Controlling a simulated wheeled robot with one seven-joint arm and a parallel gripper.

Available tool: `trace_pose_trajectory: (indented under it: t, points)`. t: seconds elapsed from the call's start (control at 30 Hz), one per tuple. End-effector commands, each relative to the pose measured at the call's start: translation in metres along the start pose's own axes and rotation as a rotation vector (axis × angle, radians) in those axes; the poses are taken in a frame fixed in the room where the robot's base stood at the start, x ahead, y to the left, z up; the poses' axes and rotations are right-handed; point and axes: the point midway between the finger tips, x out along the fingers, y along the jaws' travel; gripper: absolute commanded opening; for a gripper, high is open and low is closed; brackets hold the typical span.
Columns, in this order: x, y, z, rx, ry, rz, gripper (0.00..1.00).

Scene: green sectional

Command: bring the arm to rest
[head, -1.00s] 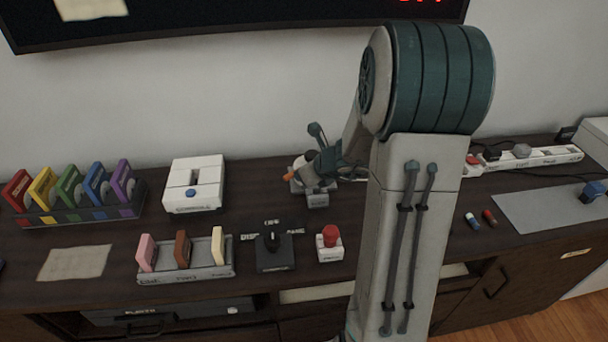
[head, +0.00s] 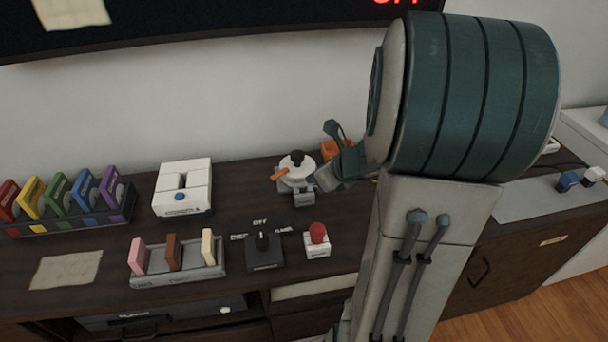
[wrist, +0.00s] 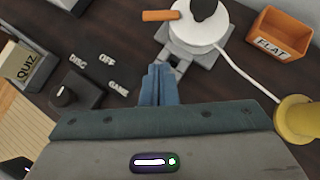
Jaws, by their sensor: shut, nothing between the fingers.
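My gripper (wrist: 158,84) is shut and empty, its blue fingers together in the middle of the wrist view. Ahead of the fingertips is a white round device (wrist: 196,30) with a black knob, an orange lever and a grey base. It also shows in the head view (head: 297,165), just left of my wrist. My large arm links cover the right of the head view and hide much of the dark cabinet top (head: 236,240) behind them.
A dial switch (head: 264,252) and a red button (head: 317,238) stand near the front edge. An orange box marked FLAT (wrist: 277,35) and a yellow round thing (wrist: 297,118) are right of my fingers. A white console (head: 182,190) and coloured cases (head: 68,200) are at left.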

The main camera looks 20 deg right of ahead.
Motion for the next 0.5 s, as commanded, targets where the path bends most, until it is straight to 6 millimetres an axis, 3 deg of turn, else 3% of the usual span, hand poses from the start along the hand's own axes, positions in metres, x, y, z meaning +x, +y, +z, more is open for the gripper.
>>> trace_pose_trajectory:
  t: [0.1,0.37,0.5]
  points:
    - [-0.013,0.001,0.001,0.0,-0.001,0.0,0.0]
    - [-0.018,0.004,0.002,-0.017,0.002,0.007,0.0]
    - [-0.026,0.028,0.015,-0.214,0.022,0.062,0.0]
